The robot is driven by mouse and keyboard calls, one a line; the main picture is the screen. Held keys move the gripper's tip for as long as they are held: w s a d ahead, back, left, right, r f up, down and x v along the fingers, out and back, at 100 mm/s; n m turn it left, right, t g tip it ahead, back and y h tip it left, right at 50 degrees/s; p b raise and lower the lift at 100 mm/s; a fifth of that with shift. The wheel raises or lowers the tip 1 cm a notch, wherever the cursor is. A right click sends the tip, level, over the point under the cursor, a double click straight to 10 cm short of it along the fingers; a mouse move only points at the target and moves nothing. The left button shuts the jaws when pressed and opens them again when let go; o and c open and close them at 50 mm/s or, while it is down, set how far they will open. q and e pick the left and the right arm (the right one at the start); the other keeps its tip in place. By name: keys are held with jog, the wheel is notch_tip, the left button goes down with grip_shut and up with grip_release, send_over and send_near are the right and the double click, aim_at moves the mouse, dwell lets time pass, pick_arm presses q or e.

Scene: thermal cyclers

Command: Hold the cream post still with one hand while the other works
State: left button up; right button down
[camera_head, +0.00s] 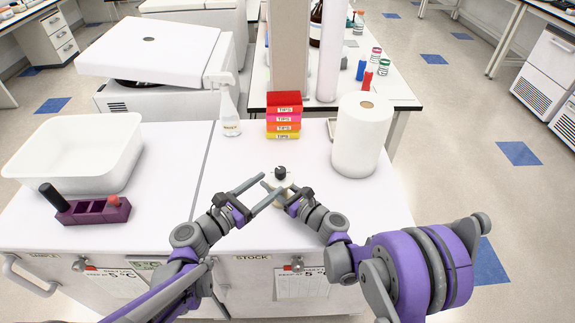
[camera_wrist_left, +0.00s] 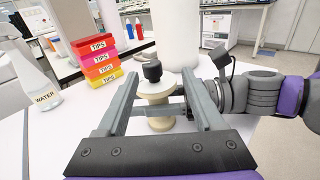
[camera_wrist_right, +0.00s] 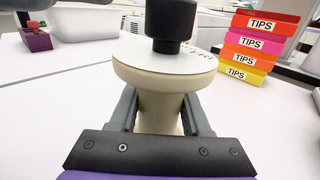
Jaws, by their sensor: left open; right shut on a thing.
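The cream post (camera_wrist_right: 154,102) stands upright on the white bench, a spool shape with a wide flanged top. A pale disc (camera_wrist_right: 165,55) with partly readable lettering lies on its top, and a black knob (camera_wrist_right: 171,22) stands on the disc. My right gripper (camera_wrist_right: 157,112) is shut on the post's narrow stem below the flange. The post also shows in the left wrist view (camera_wrist_left: 156,92), with the black knob (camera_wrist_left: 152,70) on top. My left gripper (camera_wrist_left: 162,85) is open, its fingers spread on either side of the post, apparently short of it and not touching.
Stacked tips boxes (camera_head: 284,115) and a spray bottle (camera_head: 229,112) stand behind the post. A paper roll (camera_head: 361,135) stands to the right. A white tub (camera_head: 75,153) and a purple rack (camera_head: 93,210) are at left. The bench between is clear.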

aim_at(288, 171)
pick_arm(q)
jog(key=shift+n+t+y, duration=0.4)
jog(key=shift+n+t, duration=0.3)
jog(key=x, duration=0.3)
jog(key=f+x, duration=0.1)
jog(key=x, duration=0.6)
jog(key=shift+w+a+f, duration=0.15)
jog(key=shift+w+a, duration=0.05)
jog(key=shift+w, duration=0.25)
grip_shut()
